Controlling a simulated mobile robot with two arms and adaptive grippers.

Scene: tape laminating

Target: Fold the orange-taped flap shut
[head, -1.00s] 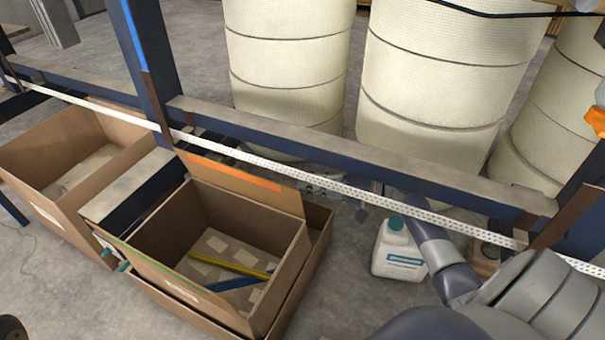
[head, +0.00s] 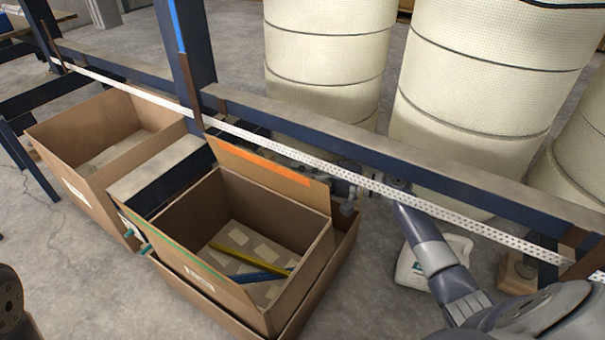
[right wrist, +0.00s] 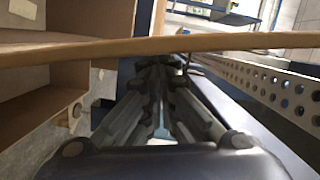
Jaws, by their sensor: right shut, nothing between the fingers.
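The cardboard box (head: 185,250) stands open, with a yellow bar (head: 245,260) and a blue bar (head: 262,276) inside. Its flap with orange tape (head: 262,166) stands up along the far side, leaning outward. My right gripper (head: 347,190) is at the right end of the flap, partly hidden behind the white perforated strip. In the right wrist view the fingers (right wrist: 160,64) are shut and empty. A cardboard edge (right wrist: 200,45), likely the flap's, crosses just above the fingertips; whether they touch cannot be told. My left gripper is not in view.
A blue rail with the white perforated strip (head: 460,220) runs close behind the box. Another open box (head: 75,145) stands at left. A white jug (head: 410,268) stands beside my right forearm. Large cream rolls (head: 330,65) stand behind the rail.

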